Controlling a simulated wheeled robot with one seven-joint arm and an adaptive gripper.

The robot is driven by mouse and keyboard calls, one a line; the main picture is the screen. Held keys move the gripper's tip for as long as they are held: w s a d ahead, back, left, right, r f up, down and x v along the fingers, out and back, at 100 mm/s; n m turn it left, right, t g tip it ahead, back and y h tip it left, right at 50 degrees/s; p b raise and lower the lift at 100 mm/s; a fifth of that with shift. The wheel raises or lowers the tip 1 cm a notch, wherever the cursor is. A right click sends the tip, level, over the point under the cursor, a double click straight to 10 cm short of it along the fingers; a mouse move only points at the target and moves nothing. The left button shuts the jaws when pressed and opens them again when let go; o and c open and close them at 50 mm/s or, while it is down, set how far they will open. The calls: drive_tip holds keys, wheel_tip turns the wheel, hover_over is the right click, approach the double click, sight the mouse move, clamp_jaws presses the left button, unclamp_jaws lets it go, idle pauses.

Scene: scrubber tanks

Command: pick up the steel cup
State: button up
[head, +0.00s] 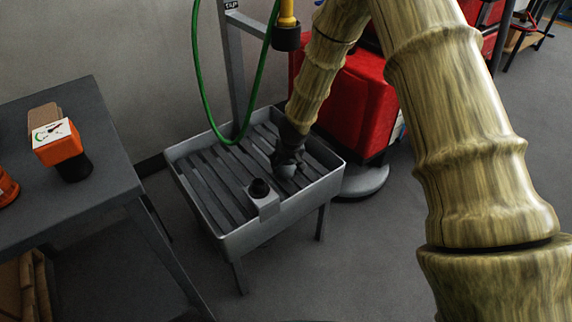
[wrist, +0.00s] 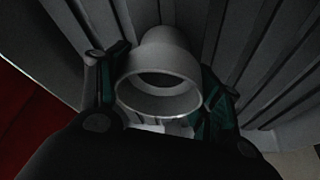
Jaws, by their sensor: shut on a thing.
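The steel cup (wrist: 165,47) is a grey round vessel with a wide open mouth turned toward the wrist camera. My gripper (wrist: 157,88) is shut on it, with one finger on each side of its wall. In the head view my gripper (head: 287,152) points down over the slatted grey tray, and the cup (head: 286,171) shows only in part below it. I cannot tell whether the cup touches the slats.
The tray (head: 182,187) is a raised metal basin with rims. A small block with a dark round top (head: 262,198) sits at its front rim. A green hose (head: 200,90) hangs behind. A red machine (head: 355,105) stands close by; a dark table (head: 85,215) is left.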

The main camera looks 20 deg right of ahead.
wheel_tip(320, 180, up, 10)
drive_tip(key=p, duration=0.3)
drive_tip(key=s+a+r+p, duration=0.1)
drive_tip(key=s+a+r, duration=0.1)
drive_tip(key=s, duration=0.6)
drive_tip(key=s+a+r+p, duration=0.1)
drive_tip(key=s+a+r, duration=0.2)
drive_tip(key=s, duration=0.5)
drive_tip(key=shift+r+n, duration=0.3)
drive_tip(key=shift+r, duration=0.55)
drive_tip(key=shift+a+p, duration=0.1)
drive_tip(key=shift+p, duration=0.3)
drive_tip(key=p+v, duration=0.2)
drive_tip(key=p, duration=0.6)
drive_tip(key=p+v, duration=0.3)
drive_tip(key=p, duration=0.5)
drive_tip(key=shift+s, duration=0.45)
drive_tip(key=shift+s+f, duration=0.1)
